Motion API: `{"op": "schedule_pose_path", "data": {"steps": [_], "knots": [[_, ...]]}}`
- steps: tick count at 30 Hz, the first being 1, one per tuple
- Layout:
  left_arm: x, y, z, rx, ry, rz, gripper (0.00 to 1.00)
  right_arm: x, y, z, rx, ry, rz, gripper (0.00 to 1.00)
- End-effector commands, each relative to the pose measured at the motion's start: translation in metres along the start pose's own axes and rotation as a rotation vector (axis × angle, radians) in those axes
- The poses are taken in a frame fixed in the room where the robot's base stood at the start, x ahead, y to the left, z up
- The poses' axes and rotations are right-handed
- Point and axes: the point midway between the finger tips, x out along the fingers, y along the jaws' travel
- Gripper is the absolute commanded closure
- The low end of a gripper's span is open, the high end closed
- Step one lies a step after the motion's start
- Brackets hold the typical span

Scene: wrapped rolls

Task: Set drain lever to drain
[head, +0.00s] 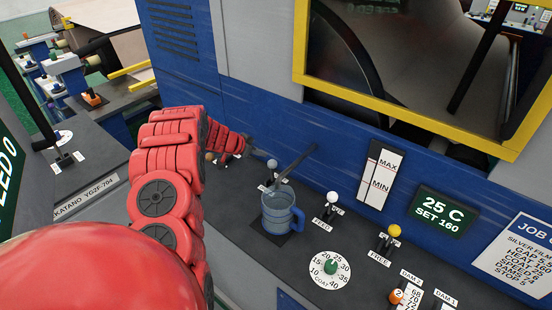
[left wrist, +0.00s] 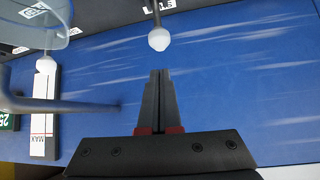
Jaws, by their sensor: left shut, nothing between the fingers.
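My left gripper (head: 253,149) reaches over the console with its dark fingers shut and empty. In the left wrist view its fingers (left wrist: 161,76) point at a pale ball-topped lever (left wrist: 159,40), with a small gap between. In the head view this lever (head: 272,164) stands just right of the fingertips, behind a blue jug (head: 275,212). Its label is partly hidden in the head view; in the left wrist view the label (left wrist: 160,5) is cut off and seems to end in "TLE". I cannot read the word drain anywhere. My right gripper is not in view.
A dark spout (head: 296,160) slants over the jug. A white-knobbed lever (head: 332,198), a yellow-knobbed lever (head: 394,231) and a green dial (head: 330,267) stand to the right. A MAX/MIN gauge (head: 380,175) is on the blue wall. Other knobs (head: 210,157) sit by my left wrist.

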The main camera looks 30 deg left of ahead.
Motion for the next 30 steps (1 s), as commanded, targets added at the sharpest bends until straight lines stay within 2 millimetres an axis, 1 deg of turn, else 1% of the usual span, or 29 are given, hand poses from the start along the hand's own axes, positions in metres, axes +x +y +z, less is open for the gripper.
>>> {"op": "schedule_pose_path", "data": {"steps": [2, 9, 11, 13, 14, 15, 20, 24, 30], "knots": [[0.006, -0.002, 0.004, 0.002, -0.001, -0.003, 1.0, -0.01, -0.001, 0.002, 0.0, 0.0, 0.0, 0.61], [0.027, -0.002, 0.006, 0.003, 0.001, -0.003, 1.0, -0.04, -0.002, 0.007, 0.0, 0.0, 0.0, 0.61], [0.041, 0.003, 0.006, 0.005, 0.003, 0.005, 1.0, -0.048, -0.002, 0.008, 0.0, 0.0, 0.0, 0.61], [0.054, 0.001, 0.005, 0.005, 0.005, 0.001, 1.0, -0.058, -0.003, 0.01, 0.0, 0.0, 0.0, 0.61], [0.056, 0.001, 0.002, 0.003, 0.004, 0.001, 1.0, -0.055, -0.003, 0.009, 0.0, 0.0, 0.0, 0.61], [0.056, 0.002, -0.002, 0.001, 0.004, 0.004, 1.0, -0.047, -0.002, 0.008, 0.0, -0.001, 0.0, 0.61], [0.072, 0.001, -0.001, 0.001, 0.003, 0.003, 1.0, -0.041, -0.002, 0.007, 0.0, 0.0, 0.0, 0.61], [0.086, 0.002, -0.003, 0.002, 0.011, 0.006, 1.0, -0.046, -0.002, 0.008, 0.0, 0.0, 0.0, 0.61], [0.095, 0.002, -0.001, 0.002, 0.007, 0.005, 1.0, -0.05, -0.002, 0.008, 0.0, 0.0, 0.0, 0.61]]}}
